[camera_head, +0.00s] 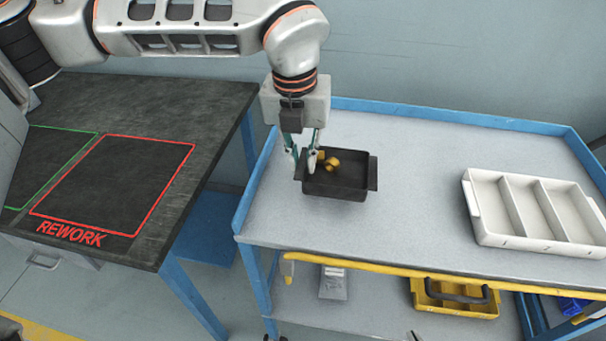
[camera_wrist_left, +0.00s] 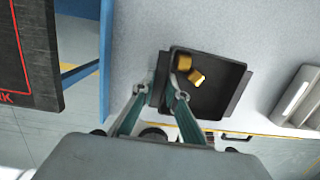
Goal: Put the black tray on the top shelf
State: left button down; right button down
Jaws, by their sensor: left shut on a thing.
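The black tray (camera_head: 337,188) is over the left part of the grey top shelf (camera_head: 400,145) of the blue cart. It looks about level, and two yellow-brass pieces (camera_head: 327,162) lie in it. I cannot tell whether its base touches the shelf or hangs just above it. My left gripper (camera_head: 305,163) comes down from above and is shut on the tray's left side. In the left wrist view, the fingers (camera_wrist_left: 155,92) meet the left edge of the tray (camera_wrist_left: 215,101). My right gripper is not in view.
A white divided bin (camera_head: 530,212) stands on the right of the top shelf, with clear shelf between it and the tray. A raised blue rim (camera_head: 450,118) edges the shelf. A dark bench (camera_head: 115,185) with a red REWORK outline is at left. A yellow tote (camera_head: 455,297) sits below.

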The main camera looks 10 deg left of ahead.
pick_arm(q)
jog(key=shift+f, duration=0.55)
notch_tip(320, 180, down, 3)
jog(key=shift+f+b, duration=0.15)
jog(key=shift+b, duration=0.15)
pick_arm(e)
jog(key=shift+s+f, duration=0.4)
jog(key=shift+f, duration=0.1)
pick_arm(q)
jog(key=shift+f, duration=0.1)
jog(key=c, duration=2)
grip_release()
